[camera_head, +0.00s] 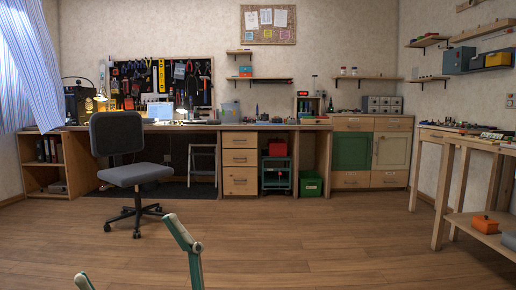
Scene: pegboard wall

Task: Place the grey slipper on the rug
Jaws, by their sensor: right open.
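I cannot make out a grey slipper in the head view. A dark mat (205,189) lies on the floor under the desk, behind the chair; I cannot tell whether it is the rug. My right gripper (126,246) shows in part at the bottom edge, left of centre. Its teal and grey fingers are spread wide apart, with only bare floor showing between them. The rest of it is cut off by the frame. My left gripper is not in view.
A grey office chair (137,176) stands at the left before the long desk (150,127). A green box (311,184) sits on the floor by the drawers. A wooden workbench (450,186) stands at the right. The middle wooden floor (310,235) is clear.

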